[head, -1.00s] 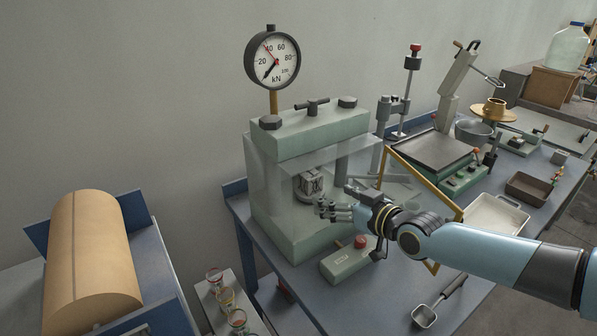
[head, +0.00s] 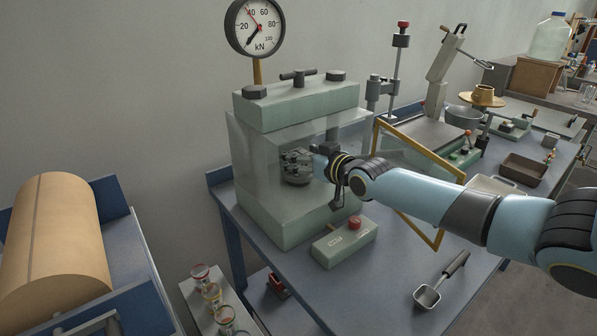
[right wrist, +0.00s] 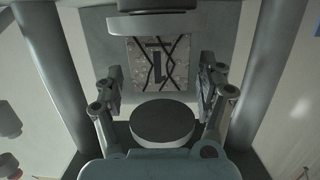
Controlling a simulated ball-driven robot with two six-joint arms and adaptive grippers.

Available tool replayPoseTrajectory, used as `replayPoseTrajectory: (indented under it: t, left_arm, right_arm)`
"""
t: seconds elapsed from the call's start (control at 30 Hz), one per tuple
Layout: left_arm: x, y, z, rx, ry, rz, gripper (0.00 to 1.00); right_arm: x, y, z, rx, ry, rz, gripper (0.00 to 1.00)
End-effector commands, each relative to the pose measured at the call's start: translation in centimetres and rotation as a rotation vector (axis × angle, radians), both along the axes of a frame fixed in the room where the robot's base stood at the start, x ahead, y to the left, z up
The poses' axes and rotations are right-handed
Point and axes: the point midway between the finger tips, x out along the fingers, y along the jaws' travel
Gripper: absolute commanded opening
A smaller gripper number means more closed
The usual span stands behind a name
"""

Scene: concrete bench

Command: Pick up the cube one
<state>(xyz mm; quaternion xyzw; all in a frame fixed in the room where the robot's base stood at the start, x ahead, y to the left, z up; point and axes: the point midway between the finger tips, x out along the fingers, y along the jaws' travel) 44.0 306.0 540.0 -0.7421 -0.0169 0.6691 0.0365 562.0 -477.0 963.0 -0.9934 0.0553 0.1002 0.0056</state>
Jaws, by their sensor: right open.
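The cube one (right wrist: 158,62) is a grey, speckled concrete block with black crack lines and a dark mark on its face. It stands under the round upper plate (right wrist: 152,25) inside the pale green press (head: 285,215). My right gripper (right wrist: 160,92) is open, with one finger at each side of the picture and the cube between and beyond them. A gap shows beside the cube on both sides. In the head view my right gripper (head: 297,163) reaches into the press chamber and hides most of the cube. My left gripper is not in view.
The yellow-framed guard door (head: 420,148) stands open beside my right arm. A control box (head: 343,242) with a red button sits before the press. A metal scoop (head: 440,281) lies front right. Press columns (right wrist: 55,75) flank the gripper closely.

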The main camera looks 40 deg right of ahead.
Motion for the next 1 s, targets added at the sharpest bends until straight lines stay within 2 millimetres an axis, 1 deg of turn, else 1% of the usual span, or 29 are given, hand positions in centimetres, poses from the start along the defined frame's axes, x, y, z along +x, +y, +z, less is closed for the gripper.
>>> replayPoseTrajectory:
  t: [0.2,0.23,0.77,1.0]
  left_arm:
    - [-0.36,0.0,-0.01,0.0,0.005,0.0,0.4]
    - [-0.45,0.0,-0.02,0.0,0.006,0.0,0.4]
    - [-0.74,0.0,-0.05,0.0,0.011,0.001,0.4]
    - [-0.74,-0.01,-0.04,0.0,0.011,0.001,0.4]
  right_arm:
    - [0.09,-0.01,0.11,0.0,0.0,0.0,0.74]
    - [0.08,-0.01,0.12,0.0,0.0,0.0,0.73]
    - [0.06,0.01,0.06,0.0,0.0,0.0,0.03]
    - [0.09,0.02,0.14,0.0,-0.001,0.001,0.03]
